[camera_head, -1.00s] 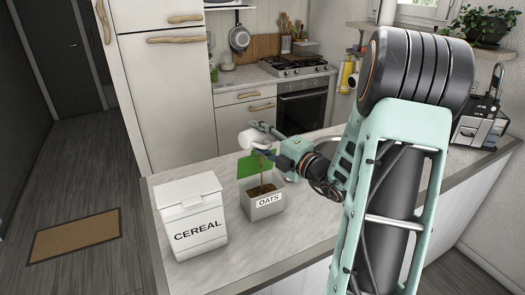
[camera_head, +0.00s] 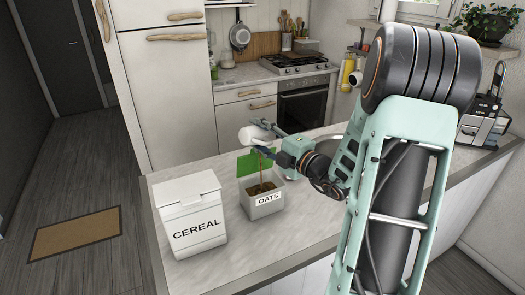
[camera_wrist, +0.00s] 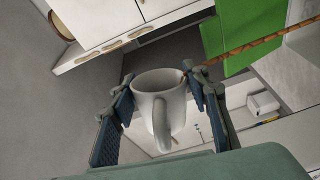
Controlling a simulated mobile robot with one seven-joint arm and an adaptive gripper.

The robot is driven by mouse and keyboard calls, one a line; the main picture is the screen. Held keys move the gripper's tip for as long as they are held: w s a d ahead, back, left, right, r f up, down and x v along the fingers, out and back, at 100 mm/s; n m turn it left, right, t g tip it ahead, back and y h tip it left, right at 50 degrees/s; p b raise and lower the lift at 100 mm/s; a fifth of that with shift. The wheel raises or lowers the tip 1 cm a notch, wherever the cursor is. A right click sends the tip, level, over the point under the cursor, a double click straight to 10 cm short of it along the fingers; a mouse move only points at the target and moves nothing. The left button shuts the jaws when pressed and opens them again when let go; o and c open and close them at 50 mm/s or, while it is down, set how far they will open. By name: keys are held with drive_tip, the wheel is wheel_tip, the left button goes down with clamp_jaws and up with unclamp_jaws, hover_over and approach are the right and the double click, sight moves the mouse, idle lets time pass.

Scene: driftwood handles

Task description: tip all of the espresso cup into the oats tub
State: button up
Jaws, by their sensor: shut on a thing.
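My gripper (camera_head: 272,138) is shut on the white espresso cup (camera_head: 251,135), above the oats tub. The cup lies tipped almost on its side. The wrist view shows the cup (camera_wrist: 160,90) with its handle towards me, between the two fingers (camera_wrist: 165,108). A thin reddish-brown stream falls from the cup into the grey oats tub (camera_head: 265,209); it also crosses the upper right of the wrist view. The tub is open, with its green lid (camera_head: 250,164) standing up at the back. Dark brown contents show inside. The inside bottom of the cup is hidden.
A white tub marked CEREAL (camera_head: 193,222) with its lid shut stands left of the oats tub on the light counter (camera_head: 300,222). The counter is clear in front of both tubs.

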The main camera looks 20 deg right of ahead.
drive_tip(key=shift+w+d+m, duration=0.1)
drive_tip(key=shift+d+m, duration=0.1)
drive_tip(key=shift+m, duration=0.7)
idle(0.4)
drive_tip(key=shift+d, duration=0.1)
